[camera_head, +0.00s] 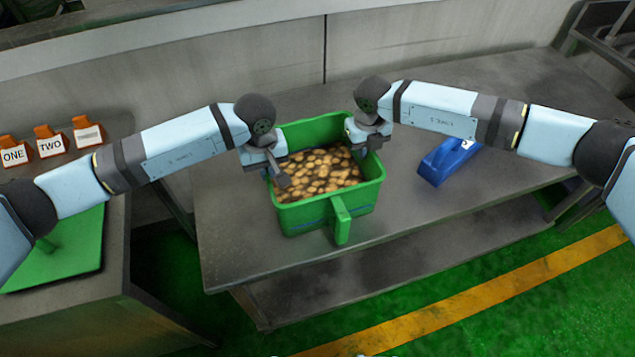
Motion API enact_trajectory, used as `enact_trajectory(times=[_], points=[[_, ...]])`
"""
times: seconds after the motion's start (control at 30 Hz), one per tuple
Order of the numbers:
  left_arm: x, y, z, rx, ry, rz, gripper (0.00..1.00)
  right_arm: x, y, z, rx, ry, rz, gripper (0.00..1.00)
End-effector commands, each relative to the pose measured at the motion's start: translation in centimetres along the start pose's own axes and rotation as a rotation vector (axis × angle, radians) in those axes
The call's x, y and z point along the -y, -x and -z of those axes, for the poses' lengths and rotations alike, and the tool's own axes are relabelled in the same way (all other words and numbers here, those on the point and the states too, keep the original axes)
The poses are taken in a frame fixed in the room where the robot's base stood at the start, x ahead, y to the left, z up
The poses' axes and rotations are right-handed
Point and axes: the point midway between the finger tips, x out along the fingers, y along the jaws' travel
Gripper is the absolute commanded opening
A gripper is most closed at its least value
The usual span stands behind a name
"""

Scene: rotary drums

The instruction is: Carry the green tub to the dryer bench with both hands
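The green tub (305,216) is upright at the middle of a grey metal bench (235,233), filled with small brown-yellow pieces. A green handle (341,221) sticks out from its front. My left gripper (276,174) is at the tub's left rim, with a finger showing inside the wall. My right gripper (366,138) is at the right rim, towards the back corner. The far sides of both grippers are hidden, so their grip on the rims cannot be told. No label shows which surface is the dryer bench.
A blue object (448,160) lies on the bench right of the tub. A left table (118,235) holds a green plate (65,250) and orange-and-white signs (50,146), two reading ONE and TWO. Green floor with a yellow stripe (490,288) lies in front.

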Motion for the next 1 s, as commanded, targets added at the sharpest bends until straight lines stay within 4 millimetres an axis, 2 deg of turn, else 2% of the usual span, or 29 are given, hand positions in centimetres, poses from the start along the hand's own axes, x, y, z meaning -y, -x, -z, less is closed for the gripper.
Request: enact_trajectory(times=[0.47, 1.0], points=[[-0.1, 0.9, 0.1, -0.002, 0.000, -0.003, 0.00, 0.0, 0.9, -0.1, 0.003, -0.001, -0.001, 0.00], [-0.1, 5.1, 0.1, -0.002, 0.000, -0.002, 0.00, 0.0, 5.1, -0.1, 0.002, 0.000, -0.001, 0.00]])
